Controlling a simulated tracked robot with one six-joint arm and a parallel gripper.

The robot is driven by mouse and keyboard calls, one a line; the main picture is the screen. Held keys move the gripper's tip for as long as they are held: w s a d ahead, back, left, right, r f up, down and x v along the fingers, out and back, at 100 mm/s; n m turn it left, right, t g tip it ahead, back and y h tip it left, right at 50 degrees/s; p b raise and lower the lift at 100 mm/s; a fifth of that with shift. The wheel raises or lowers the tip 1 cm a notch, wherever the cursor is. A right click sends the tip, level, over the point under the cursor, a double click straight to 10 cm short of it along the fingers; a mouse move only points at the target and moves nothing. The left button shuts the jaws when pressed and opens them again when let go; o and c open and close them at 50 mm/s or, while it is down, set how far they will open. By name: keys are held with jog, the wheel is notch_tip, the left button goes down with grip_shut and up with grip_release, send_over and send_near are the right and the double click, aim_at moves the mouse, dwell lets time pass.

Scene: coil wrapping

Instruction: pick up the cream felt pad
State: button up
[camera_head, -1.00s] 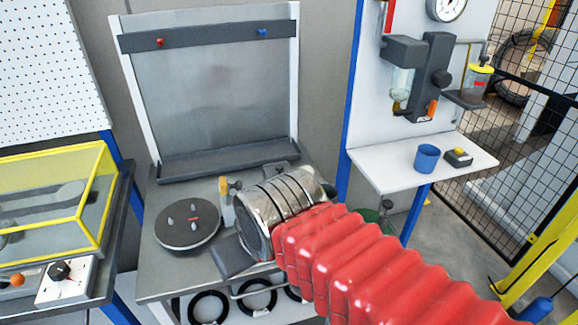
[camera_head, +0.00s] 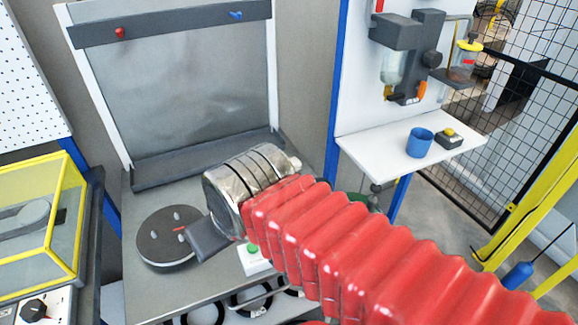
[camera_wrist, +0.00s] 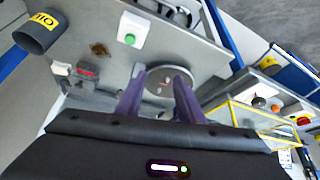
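I cannot make out a cream felt pad for certain in either view. In the wrist view, my gripper (camera_wrist: 161,74) has two purple fingers spread apart with nothing visible between them. The round grey turntable (camera_wrist: 168,92) with small pegs shows beyond and between the fingers. In the head view, the dark end of my gripper (camera_head: 208,240) overlaps the right edge of the turntable (camera_head: 160,248). My arm hides part of the bench behind it. A small pale block (camera_wrist: 61,68) lies at the left in the wrist view, beside a red and dark item (camera_wrist: 86,72); its material is unclear.
A white box with a green button (camera_wrist: 133,29) stands on the bench, near a brown stain (camera_wrist: 99,49). A dark oil container (camera_wrist: 40,32) is at upper left. A yellow-framed case (camera_head: 40,225) stands left. A blue cup (camera_head: 419,144) sits on the right shelf.

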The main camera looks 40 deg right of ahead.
jog(key=shift+o, duration=1.4)
jog(key=shift+w+d+r, duration=0.15)
jog(key=shift+w+d, duration=0.05)
jog(key=shift+w, duration=0.15)
jog(key=o, duration=0.4)
jog(key=shift+m, duration=0.3)
jog(key=w+d, duration=0.2)
jog(key=w+d+r, duration=0.1)
jog(key=w+d, duration=0.3)
jog(key=w, duration=0.1)
jog(key=shift+r, duration=0.35)
jog(key=shift+c, duration=0.2)
jog(key=w+d+f, duration=0.2)
jog(key=w+d, duration=0.2)
jog(key=d, duration=0.6)
jog(key=w+d+f+m, duration=0.1)
jog(key=w+d, duration=0.3)
jog(key=d, duration=0.6)
jog(key=w+d+f+g, duration=0.1)
jog(key=w+d+f, duration=0.2)
jog(key=d, duration=0.7)
jog(key=shift+w+f+m+h, duration=0.3)
jog(key=shift+w+f+h, duration=0.1)
jog(key=shift+f, duration=0.05)
send_over(293, 166)
notch_tip(293, 166, down, 8)
